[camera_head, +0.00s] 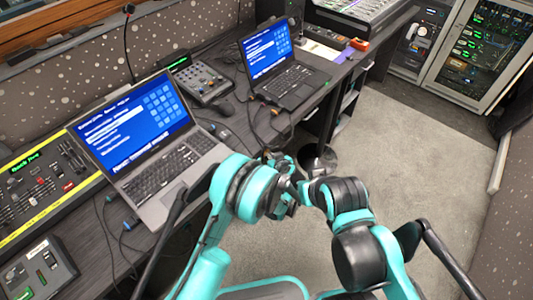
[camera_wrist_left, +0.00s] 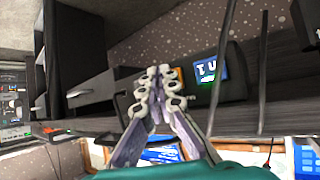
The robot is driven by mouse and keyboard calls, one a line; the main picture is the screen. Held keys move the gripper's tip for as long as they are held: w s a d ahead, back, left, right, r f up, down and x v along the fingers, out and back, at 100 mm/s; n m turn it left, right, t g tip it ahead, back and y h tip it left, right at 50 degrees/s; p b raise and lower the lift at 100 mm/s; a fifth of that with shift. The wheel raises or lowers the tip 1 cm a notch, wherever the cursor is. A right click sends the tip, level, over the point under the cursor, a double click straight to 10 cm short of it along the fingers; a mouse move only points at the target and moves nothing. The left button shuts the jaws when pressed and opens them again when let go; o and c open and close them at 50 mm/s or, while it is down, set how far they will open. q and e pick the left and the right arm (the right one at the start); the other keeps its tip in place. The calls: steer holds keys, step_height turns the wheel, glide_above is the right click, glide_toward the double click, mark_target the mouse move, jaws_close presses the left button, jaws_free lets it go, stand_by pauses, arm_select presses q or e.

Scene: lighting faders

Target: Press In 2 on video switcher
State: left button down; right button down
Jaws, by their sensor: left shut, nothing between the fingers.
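A grey box with several light buttons (camera_head: 40,268) sits at the lower left corner of the desk in the head view, partly cut off. A smaller console with a green display and several controls (camera_head: 203,82) stands between the two laptops. I cannot tell for sure which is the video switcher, and no "In 2" label is readable. My left gripper (camera_head: 284,172) is near the front edge of the desk, small and partly hidden by arm links. In the left wrist view its fingers (camera_wrist_left: 158,74) are together and hold nothing. My right gripper cannot be made out.
An open laptop (camera_head: 150,140) and a second laptop (camera_head: 277,68) stand on the desk. A fader board with a yellow border (camera_head: 40,188) lies at the left. Cables run between the devices. Grey floor (camera_head: 420,170) is open at the right, before equipment racks (camera_head: 485,50).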

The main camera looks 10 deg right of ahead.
arm_select(q)
steer(key=shift+w+a, duration=0.1)
stand_by(0.5)
steer(key=shift+s+d, duration=0.5)
steer(key=shift+s, duration=0.1)
steer(key=shift+s+d, duration=0.8)
steer(key=shift+s, duration=0.2)
steer(key=shift+s+d, duration=0.75)
steer(key=shift+s, duration=0.25)
steer(key=shift+d, duration=0.15)
